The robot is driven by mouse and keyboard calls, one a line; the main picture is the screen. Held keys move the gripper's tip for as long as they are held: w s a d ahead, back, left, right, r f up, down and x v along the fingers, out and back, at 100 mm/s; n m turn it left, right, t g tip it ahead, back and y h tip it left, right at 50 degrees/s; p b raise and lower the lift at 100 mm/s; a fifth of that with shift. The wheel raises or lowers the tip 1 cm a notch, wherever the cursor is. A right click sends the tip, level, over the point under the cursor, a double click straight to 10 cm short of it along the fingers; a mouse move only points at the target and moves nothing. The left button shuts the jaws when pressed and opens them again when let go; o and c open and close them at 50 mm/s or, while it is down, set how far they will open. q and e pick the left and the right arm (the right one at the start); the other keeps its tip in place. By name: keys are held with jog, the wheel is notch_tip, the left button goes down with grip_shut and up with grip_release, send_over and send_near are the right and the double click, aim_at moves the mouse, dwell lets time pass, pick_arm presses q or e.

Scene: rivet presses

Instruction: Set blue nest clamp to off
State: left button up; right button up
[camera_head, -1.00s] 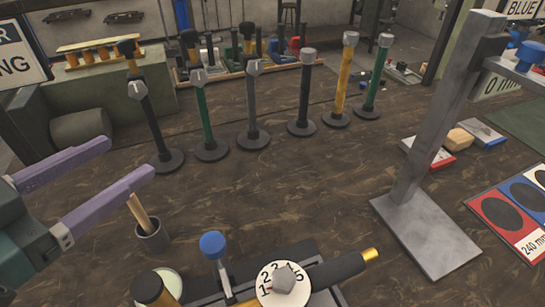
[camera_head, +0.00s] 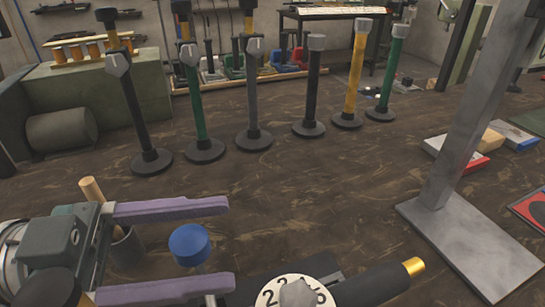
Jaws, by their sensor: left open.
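A round blue knob (camera_head: 189,244) stands upright at the lower left of the head view, on what looks like a lever. I cannot tell for sure whether it is the blue nest clamp's handle. My left gripper (camera_head: 231,243) reaches in from the left with its two purple fingers spread. In the picture the knob lies between the fingers, with a gap on both sides; I cannot tell whether they are level in height. My right gripper is not in view.
A white numbered dial (camera_head: 290,292) and a dark bar with a brass tip (camera_head: 413,267) are right of the knob. A cup with a wooden stick (camera_head: 94,191) stands behind the gripper. Several posts line the back; a grey metal stand (camera_head: 440,200) is right.

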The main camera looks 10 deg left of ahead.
pick_arm(q)
jog(key=x, duration=0.2)
jog(key=shift+w+d, duration=0.15)
jog(key=shift+d, duration=0.2)
grip_shut()
dwell(0.4)
dwell(0.8)
